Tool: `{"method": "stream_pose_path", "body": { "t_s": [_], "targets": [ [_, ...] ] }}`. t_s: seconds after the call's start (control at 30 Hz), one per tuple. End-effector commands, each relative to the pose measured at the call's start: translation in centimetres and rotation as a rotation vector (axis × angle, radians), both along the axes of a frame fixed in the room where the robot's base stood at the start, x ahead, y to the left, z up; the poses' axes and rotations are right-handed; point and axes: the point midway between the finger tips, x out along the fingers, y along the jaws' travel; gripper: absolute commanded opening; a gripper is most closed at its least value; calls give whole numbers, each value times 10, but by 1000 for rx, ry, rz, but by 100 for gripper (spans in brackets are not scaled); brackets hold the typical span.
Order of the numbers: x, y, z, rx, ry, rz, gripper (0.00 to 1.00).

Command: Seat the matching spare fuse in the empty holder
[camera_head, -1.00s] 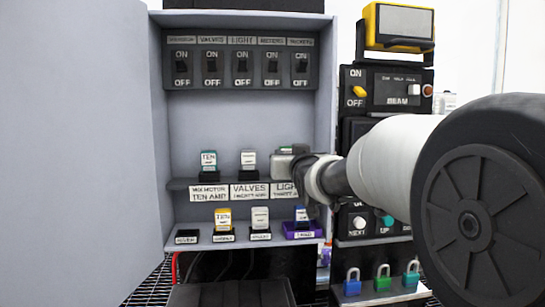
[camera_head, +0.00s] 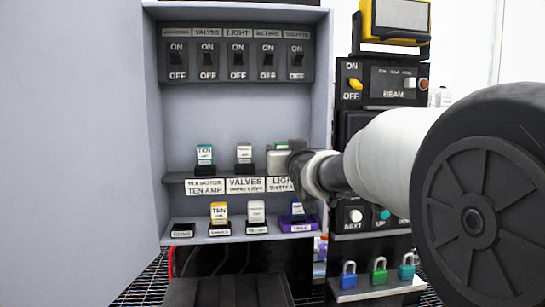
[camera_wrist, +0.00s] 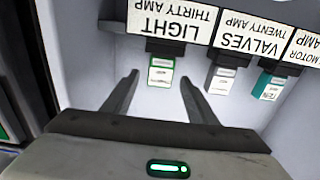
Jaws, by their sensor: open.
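My gripper (camera_head: 281,160) is at the right end of the upper shelf, in front of the LIGHT THIRTY AMP position. In the wrist view its two fingers (camera_wrist: 160,80) are apart. A green and white fuse (camera_wrist: 162,72) stands upright in the black LIGHT holder (camera_wrist: 165,47), between the fingertips in the picture; no contact shows. A white-grey fuse (camera_head: 244,154) stands in the VALVES holder and a teal TEN fuse (camera_head: 204,154) in the MOTOR holder. On the lower shelf, a black holder (camera_head: 183,230) at the left is empty.
The cabinet door (camera_head: 75,150) is open at left. A control stack (camera_head: 385,85) and padlocks (camera_head: 379,271) are at right.

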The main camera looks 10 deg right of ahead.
Motion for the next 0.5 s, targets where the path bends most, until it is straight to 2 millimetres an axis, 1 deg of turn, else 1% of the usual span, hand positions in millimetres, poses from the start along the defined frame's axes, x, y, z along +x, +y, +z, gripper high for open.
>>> {"method": "stream_pose_path", "body": {
  "t_s": [0.17,0.5],
  "targets": [
    [-30,-1,-1,-2,-3,-1,52],
    [-114,-2,0,-1,-5,1,52]
  ]
}}
